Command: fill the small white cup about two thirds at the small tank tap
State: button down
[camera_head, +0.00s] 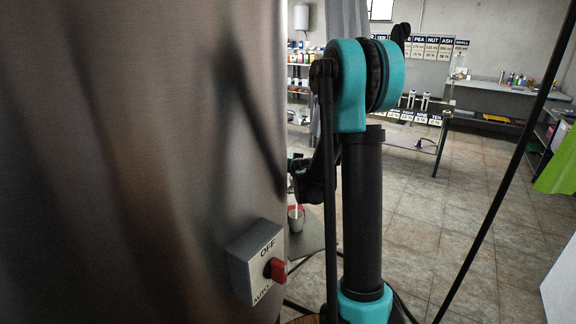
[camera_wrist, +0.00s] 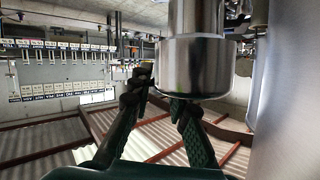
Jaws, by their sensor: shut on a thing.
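The small white cup does not show clearly in either view. In the wrist view, my gripper (camera_wrist: 162,93) has its dark fingers a little apart, their tips close to a shiny steel cylinder (camera_wrist: 198,68). The cylinder has a broad rim and a narrower upper part, and it partly covers one finger. I cannot tell whether it belongs to the tap. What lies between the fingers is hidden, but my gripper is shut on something. In the head view, a small grey and reddish vessel (camera_head: 296,220) with a pale streak shows beside the tank, under my dark wrist.
A large steel tank (camera_head: 130,160) fills the left of the head view, with an OFF/AUTO switch box (camera_head: 254,262) on it. A small grey surface (camera_head: 306,238) lies behind it. Shelves and a counter (camera_head: 505,93) stand at the back. The tiled floor (camera_head: 430,195) to the right is clear.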

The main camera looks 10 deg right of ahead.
jog(key=shift+d, duration=0.2)
jog(key=c, duration=1.4)
grip_release()
jog(key=shift+s, duration=0.1)
jog(key=v, duration=1.2)
jog(key=shift+a, duration=0.15)
